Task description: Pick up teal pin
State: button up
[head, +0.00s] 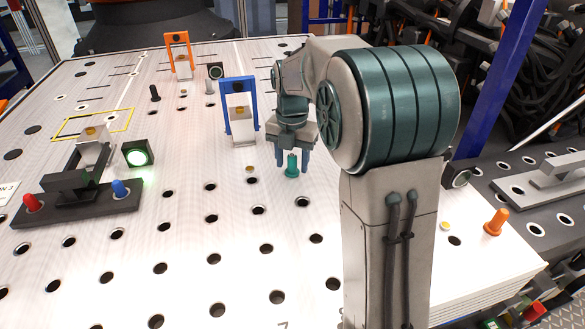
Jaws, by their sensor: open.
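The teal pin (292,166) stands upright on the white perforated table, right of the table's middle. My gripper (292,168) points down over it, with its two blue-grey fingers spread apart. The pin shows between the fingers, and its lower end reaches a little below the fingertips in the head view. I see no clear contact between fingers and pin. My arm covers much of the table to the right of the gripper.
A blue frame (225,108) stands close left of my gripper, and an orange frame (169,56) farther back. A black fixture (78,208) with red and blue buttons is at left. An orange pin (496,221) stands at right. The front table area is clear, with holes.

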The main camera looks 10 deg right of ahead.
jog(key=shift+f, duration=0.15)
jog(key=shift+c, duration=0.4)
grip_shut()
